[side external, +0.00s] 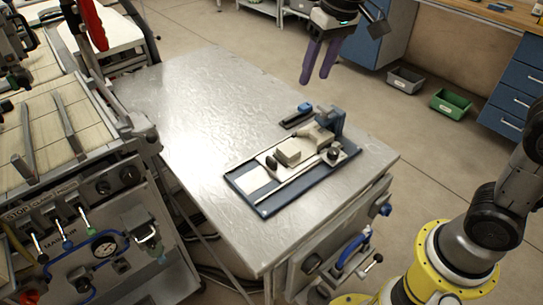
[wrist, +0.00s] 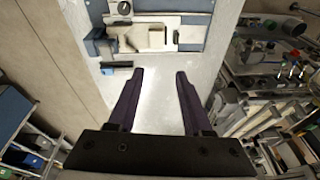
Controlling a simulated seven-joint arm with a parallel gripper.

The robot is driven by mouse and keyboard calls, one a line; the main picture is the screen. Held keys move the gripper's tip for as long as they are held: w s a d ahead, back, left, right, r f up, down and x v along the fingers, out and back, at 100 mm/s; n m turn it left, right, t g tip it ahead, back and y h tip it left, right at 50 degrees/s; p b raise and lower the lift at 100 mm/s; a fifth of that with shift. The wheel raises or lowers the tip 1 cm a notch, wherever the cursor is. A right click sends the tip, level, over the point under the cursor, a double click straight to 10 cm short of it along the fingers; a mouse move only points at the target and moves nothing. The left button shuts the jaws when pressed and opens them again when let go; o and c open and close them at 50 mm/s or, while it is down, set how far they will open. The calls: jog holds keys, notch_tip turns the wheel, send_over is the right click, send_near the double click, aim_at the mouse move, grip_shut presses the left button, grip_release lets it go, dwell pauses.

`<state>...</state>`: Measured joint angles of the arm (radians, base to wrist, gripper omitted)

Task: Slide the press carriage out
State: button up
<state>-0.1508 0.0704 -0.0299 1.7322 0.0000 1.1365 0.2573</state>
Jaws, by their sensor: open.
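The press (side external: 292,165) lies on the metal table, with a dark blue base (side external: 263,208) and a pale carriage plate on it. A beige block (side external: 288,152) sits on the plate, with dark knobs beside it and a blue upright part (side external: 331,122) at the back end. In the wrist view the press (wrist: 152,36) shows at the top, partly cut off. My gripper (side external: 314,80) is above the far side of the table, apart from the press, pointing down. Its purple fingers are spread and empty, as the wrist view also shows (wrist: 159,74).
The metal table (side external: 190,110) has wide clear room left of the press. A small blue-and-black piece (side external: 298,115) lies behind the press. A machine with gauges and levers (side external: 90,220) stands at the left. Grey (side external: 405,80) and green (side external: 451,103) bins sit on the floor.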

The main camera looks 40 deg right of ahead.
jog(key=w+a+f+g, duration=0.2)
jog(key=w+a+f, duration=0.2)
jog(key=w+f, duration=0.25)
jog(key=n, duration=0.1)
send_near(271, 159)
jog(key=shift+g, duration=0.3)
notch_tip(271, 159, down, 9)
jog(key=shift+w+a+f, duration=0.1)
jog(key=shift+w+a, duration=0.05)
grip_shut()
dwell(1.0)
